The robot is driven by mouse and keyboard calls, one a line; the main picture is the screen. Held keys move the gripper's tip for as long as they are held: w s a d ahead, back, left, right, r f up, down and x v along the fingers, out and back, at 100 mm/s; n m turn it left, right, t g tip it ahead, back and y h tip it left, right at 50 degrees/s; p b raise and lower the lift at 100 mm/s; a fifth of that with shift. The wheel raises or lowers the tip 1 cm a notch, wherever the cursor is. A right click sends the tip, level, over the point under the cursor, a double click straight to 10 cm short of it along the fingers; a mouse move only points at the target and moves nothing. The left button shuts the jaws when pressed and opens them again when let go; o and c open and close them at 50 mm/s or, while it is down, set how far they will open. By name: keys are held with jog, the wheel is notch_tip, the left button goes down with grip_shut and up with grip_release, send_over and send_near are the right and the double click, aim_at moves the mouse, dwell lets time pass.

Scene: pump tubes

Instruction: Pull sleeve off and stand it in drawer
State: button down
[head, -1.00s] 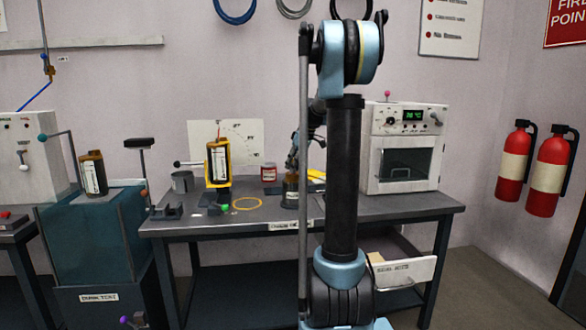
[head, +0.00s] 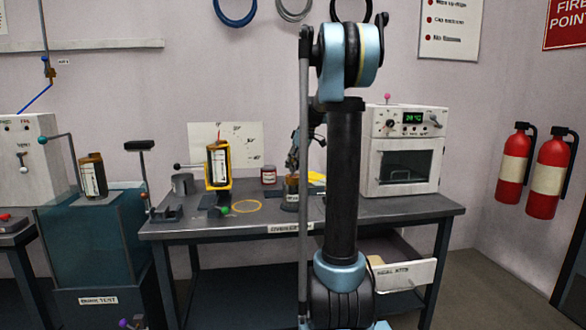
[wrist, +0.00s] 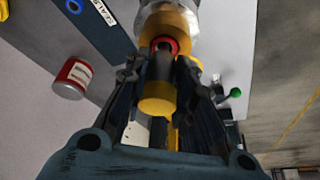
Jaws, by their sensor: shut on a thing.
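In the wrist view my gripper (wrist: 158,72) is shut on a dark cylinder with a yellow end (wrist: 157,104), which looks like the sleeve. Its far end meets a red ring (wrist: 165,43) in a wider amber body (wrist: 178,22); I cannot tell how far it sits inside. In the head view this amber and dark tube (head: 291,186) stands on the bench, just below my gripper, which my arm partly hides. The white drawer (head: 405,275) is open under the bench's right side. Its inside is hardly visible.
A tube in a yellow holder (head: 218,165), a red can (head: 269,175) and a yellow ring (head: 247,206) are on the bench (head: 300,218). A white oven (head: 404,150) stands at the right. Another amber tube (head: 92,177) stands on the left tank.

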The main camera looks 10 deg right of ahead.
jog(key=shift+r, duration=2)
